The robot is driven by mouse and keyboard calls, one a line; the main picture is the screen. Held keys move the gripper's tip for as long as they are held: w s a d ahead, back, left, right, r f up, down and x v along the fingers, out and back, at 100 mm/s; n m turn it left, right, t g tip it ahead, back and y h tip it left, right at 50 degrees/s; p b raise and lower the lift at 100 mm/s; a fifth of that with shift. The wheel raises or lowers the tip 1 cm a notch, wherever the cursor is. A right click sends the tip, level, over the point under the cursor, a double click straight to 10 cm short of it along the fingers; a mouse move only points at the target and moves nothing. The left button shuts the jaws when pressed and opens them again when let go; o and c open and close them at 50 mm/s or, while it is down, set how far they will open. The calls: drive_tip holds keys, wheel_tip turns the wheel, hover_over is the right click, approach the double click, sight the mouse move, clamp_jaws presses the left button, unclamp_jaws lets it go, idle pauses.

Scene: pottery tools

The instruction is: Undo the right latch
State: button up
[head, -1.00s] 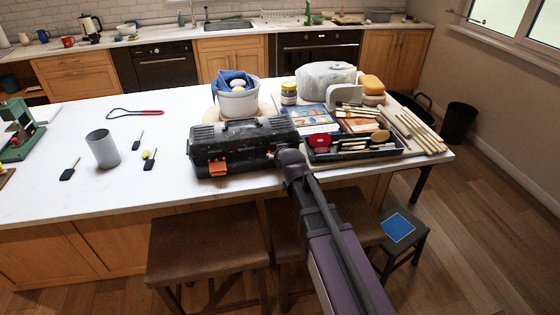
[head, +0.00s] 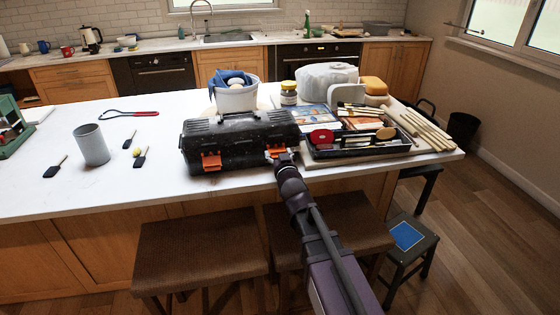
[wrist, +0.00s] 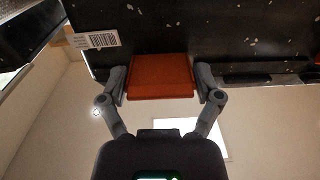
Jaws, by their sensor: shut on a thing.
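A black toolbox (head: 235,137) stands on the white counter with its lid down. Its left orange latch (head: 211,161) shows on the front face. Its right orange latch (head: 276,151) is partly hidden by my gripper (head: 275,157) in the head view. In the wrist view, the right latch (wrist: 160,77) lies between the two fingers of my gripper (wrist: 160,88), one finger at each side edge. My gripper is shut on this latch. Whether the latch is fastened or loose I cannot tell.
A dark tray of tools (head: 355,146) stands close to the right of the toolbox. A white bucket with a blue cloth (head: 236,97) stands behind it. A grey cylinder (head: 92,145) stands on the left counter. Two stools (head: 203,245) stand in front.

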drive_tip(key=shift+f+t+b, duration=0.15)
drive_tip(key=shift+t+b, duration=0.25)
drive_tip(key=shift+b, duration=0.15)
